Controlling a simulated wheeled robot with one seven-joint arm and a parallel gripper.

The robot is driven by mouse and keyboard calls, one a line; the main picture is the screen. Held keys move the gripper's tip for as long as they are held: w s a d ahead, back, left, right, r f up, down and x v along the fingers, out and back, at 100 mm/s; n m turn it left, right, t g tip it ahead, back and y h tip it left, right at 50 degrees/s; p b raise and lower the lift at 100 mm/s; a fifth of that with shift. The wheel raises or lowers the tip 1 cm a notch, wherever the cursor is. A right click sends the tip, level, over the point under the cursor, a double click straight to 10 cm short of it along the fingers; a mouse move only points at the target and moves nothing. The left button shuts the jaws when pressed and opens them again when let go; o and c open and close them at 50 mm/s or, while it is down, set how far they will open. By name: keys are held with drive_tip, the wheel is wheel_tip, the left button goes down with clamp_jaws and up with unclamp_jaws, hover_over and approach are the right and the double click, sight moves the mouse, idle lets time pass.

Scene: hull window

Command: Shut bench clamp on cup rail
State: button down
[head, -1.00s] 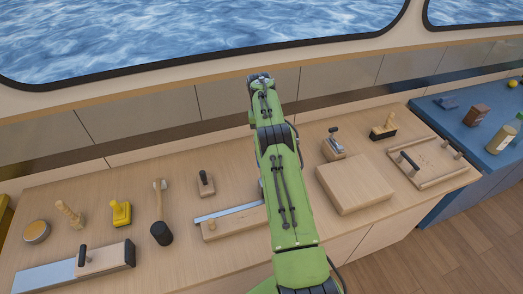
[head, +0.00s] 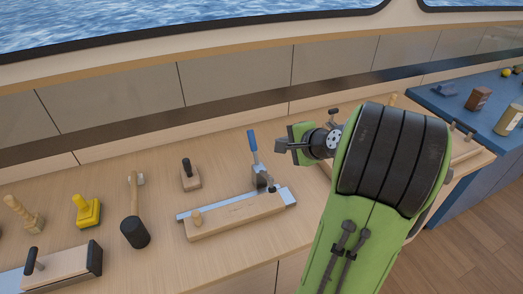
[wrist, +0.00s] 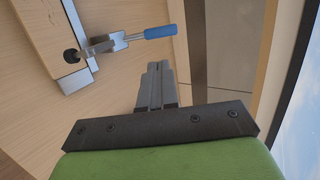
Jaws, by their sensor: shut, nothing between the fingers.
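The bench clamp has a blue handle (head: 254,143) on a metal body (head: 261,180), at the right end of a wooden rail (head: 235,215) lying on a metal strip. In the head view the handle stands up, leaning slightly left. In the wrist view the blue handle (wrist: 160,32) points right from the clamp's metal arm (wrist: 108,45), and a black-tipped spindle (wrist: 71,56) shows by the rail's end. My gripper (head: 280,146) is shut and empty, to the right of the handle and apart from it. Its closed fingers (wrist: 157,70) also show in the wrist view. I cannot tell whether the spindle touches the rail.
The wall panels run behind the bench. A blue counter (head: 460,105) is at the right. My arm hides the bench's right part.

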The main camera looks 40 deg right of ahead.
sight(254, 135)
drive_tip(key=b+x, duration=0.1)
drive_tip(key=x, duration=1.3)
drive_tip(key=shift+d, duration=0.1)
drive_tip(key=shift+r, duration=0.1)
drive_tip(key=shift+w, duration=0.1)
drive_tip(key=w+g+p, duration=0.1)
drive_tip(key=p, duration=0.2)
drive_tip(key=shift+d+r+p, duration=0.1)
drive_tip(key=shift+r+p, duration=0.2)
drive_tip(key=shift+p, duration=0.1)
drive_tip(key=g+p, duration=0.1)
drive_tip(key=p, duration=0.1)
drive_tip(key=w+g+p, duration=0.1)
drive_tip(key=p, duration=0.2)
drive_tip(key=shift+w+d+f+y, duration=0.2)
drive_tip(key=shift+w+y, duration=0.1)
drive_tip(key=shift+w+d+f+m+g+p, duration=0.25)
drive_tip(key=shift+w+f+g+p, duration=0.35)
drive_tip(key=shift+p, duration=0.6)
drive_tip(key=shift+b+x, duration=0.3)
drive_tip(key=shift+x, duration=0.9)
drive_tip(key=shift+d, duration=0.2)
drive_tip(key=shift+r, duration=0.1)
